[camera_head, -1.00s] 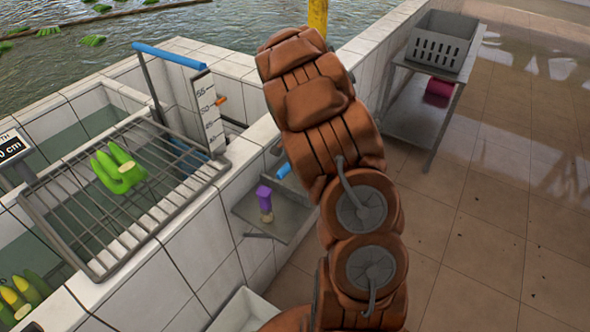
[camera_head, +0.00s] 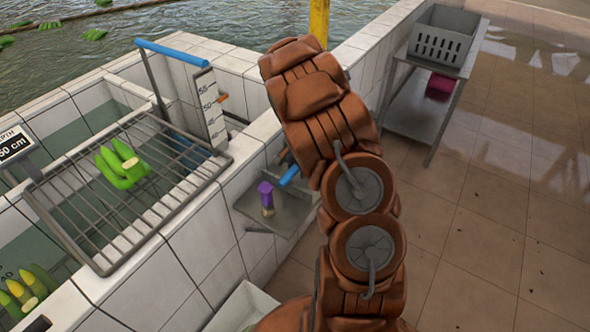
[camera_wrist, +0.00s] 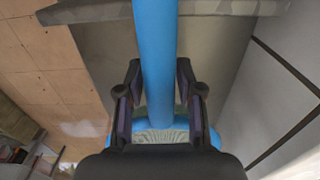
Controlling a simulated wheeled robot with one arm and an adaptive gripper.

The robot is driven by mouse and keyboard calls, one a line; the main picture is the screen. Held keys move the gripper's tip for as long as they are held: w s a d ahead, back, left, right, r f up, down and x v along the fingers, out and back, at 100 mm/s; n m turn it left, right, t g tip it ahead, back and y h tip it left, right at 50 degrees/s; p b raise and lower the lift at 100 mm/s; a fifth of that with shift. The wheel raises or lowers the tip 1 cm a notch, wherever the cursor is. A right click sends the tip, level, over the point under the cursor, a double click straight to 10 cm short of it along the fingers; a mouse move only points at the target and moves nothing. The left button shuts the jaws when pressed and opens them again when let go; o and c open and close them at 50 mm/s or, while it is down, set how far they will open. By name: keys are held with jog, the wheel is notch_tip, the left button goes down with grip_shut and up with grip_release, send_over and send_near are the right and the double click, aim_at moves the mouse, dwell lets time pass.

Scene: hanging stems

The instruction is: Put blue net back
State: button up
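The blue net shows in the wrist view as a thick blue handle (camera_wrist: 155,45) running down the middle, with a blue hoop and pale mesh at the bottom, partly hidden by my gripper. My gripper (camera_wrist: 159,75) has one dark finger on each side of the handle, and the fingertips appear to touch it. In the head view only a short blue piece of the handle (camera_head: 289,176) shows beside my brown-covered arm. The gripper itself is hidden there behind the arm.
A grey wall tray (camera_head: 290,215) holds a purple-handled brush (camera_head: 266,196). A metal rack (camera_head: 95,258) bears green bananas (camera_head: 122,165) over a tiled basin. A blue bar (camera_head: 170,52) stands by a depth gauge (camera_head: 210,108). A grey crate (camera_head: 440,38) sits on a metal stand. Floor at right is clear.

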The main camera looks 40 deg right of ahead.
jog(key=shift+o, duration=0.8)
jog(key=shift+r, duration=0.1)
notch_tip(320, 180, up, 11)
jog(key=b, duration=0.3)
jog(key=shift+b, duration=0.4)
jog(key=s+a+r+n, duration=0.3)
jog(key=s+a+r, duration=0.1)
jog(key=s+a, duration=0.3)
jog(key=s+a+r+n, duration=0.3)
jog(key=s+a+r, duration=0.1)
jog(key=s+a, duration=0.35)
jog(key=s+a+f+n+g, duration=0.1)
jog(key=s+a+n, duration=0.3)
jog(key=s, duration=0.5)
jog(key=s+a+n, duration=0.4)
jog(key=s+a, duration=0.3)
jog(key=s, duration=0.1)
jog(key=shift+s+a+f+g, duration=0.25)
jog(key=shift+s+f+g, duration=0.15)
